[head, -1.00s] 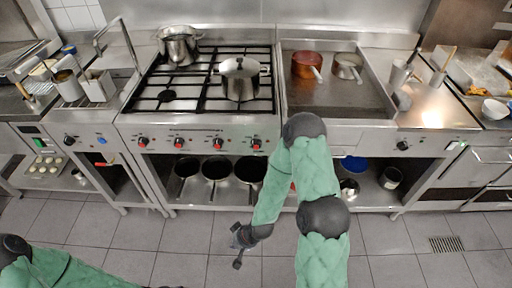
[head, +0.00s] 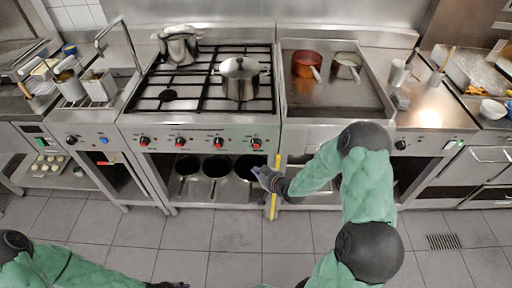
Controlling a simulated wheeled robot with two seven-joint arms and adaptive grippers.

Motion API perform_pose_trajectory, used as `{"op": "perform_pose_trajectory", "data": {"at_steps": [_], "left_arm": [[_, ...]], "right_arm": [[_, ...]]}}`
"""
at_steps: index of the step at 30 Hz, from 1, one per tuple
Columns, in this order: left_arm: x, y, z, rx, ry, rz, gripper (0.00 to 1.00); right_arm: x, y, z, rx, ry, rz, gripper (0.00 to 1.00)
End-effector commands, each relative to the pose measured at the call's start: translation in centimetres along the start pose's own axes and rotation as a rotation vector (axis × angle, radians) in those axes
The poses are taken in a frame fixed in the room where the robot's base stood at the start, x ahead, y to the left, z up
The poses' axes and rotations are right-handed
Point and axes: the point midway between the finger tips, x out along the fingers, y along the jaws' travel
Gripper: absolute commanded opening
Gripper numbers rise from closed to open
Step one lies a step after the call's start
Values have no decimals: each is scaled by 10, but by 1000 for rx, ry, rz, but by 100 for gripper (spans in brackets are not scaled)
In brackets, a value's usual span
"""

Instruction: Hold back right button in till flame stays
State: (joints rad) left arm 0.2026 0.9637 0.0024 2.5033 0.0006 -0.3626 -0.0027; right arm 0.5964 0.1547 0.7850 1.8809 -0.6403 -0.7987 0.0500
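The gas stove (head: 200,119) has a row of several dark knobs with red parts along its front panel. The rightmost knob (head: 256,143) is at the panel's right end; which one serves the back right burner I cannot tell. No flame can be made out on the burners. My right gripper (head: 260,174) is in front of the stove's right end, below and apart from the rightmost knob. It is small and dark, so its opening cannot be told. My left gripper (head: 170,285) is only partly in view at the bottom edge.
A lidded pot (head: 240,80) stands on the right burners, another pot (head: 179,46) at the back left. Pans (head: 215,168) sit on the shelf below. A yellow upright strip (head: 274,205) is beside my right gripper. A griddle (head: 325,95) with two saucepans adjoins on the right.

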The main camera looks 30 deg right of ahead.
Motion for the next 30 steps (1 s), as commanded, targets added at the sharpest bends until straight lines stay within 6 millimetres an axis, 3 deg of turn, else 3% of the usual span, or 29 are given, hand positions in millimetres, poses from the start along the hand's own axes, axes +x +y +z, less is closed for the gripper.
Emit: {"op": "perform_pose_trajectory", "data": {"at_steps": [14, 30], "left_arm": [[0, 0, 0, 0, 0, 0, 40], [6, -2, 0, 0, 0, 0, 40]], "right_arm": [[4, 3, -3, -1, 3, 0, 0], [47, 34, -34, -2, 3, 0, 0]]}}
